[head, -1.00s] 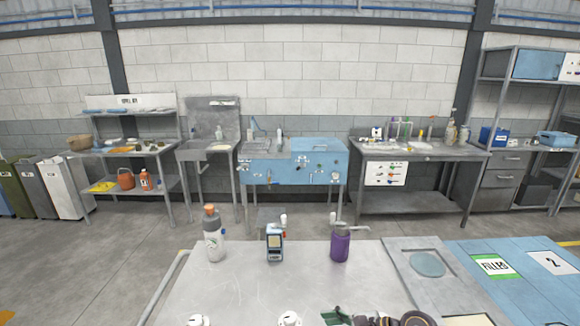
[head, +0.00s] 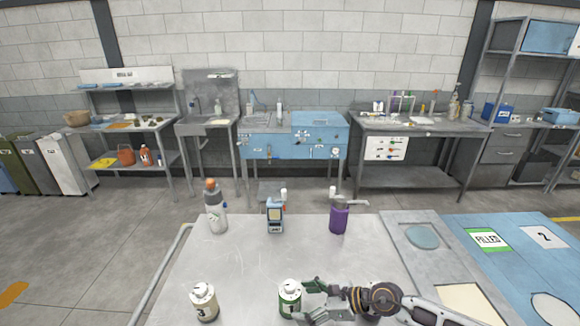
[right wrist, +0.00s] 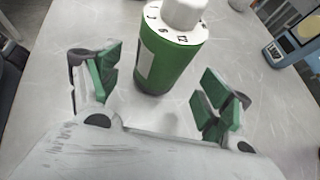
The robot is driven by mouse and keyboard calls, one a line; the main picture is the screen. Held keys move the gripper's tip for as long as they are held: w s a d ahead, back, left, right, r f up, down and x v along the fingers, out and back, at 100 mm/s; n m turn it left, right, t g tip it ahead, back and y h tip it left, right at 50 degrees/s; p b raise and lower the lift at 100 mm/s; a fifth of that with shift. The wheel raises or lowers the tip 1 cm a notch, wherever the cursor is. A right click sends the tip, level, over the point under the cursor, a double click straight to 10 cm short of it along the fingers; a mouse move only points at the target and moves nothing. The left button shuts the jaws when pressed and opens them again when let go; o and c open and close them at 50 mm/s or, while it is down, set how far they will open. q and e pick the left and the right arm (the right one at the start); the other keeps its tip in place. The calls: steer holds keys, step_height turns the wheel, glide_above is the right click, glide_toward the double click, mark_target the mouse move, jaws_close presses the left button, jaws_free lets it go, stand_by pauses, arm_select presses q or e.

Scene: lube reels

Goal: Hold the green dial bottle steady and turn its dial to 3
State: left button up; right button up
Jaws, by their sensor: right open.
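The green dial bottle (head: 290,303) stands upright near the front of the metal table (head: 250,262), with a white label and a white knobbed top. In the right wrist view the green bottle (right wrist: 168,66) shows a white dial ring (right wrist: 172,27) with black numbers; I cannot tell which is set. My right gripper (head: 311,300) is at the bottle's right side in the head view. Its green-padded fingers (right wrist: 163,80) are open and apart, with the bottle ahead of and between them, gap visible on both sides. My left gripper is not in view.
A second, cream-labelled dial bottle (head: 203,302) stands to the left. A grey bottle with an orange cap (head: 215,217), a blue device (head: 275,218) and a purple pump bottle (head: 339,219) stand along the back edge. A recessed plate and blue mat marked FILLED (head: 487,239) lie right.

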steer(key=shift+x, duration=2.15)
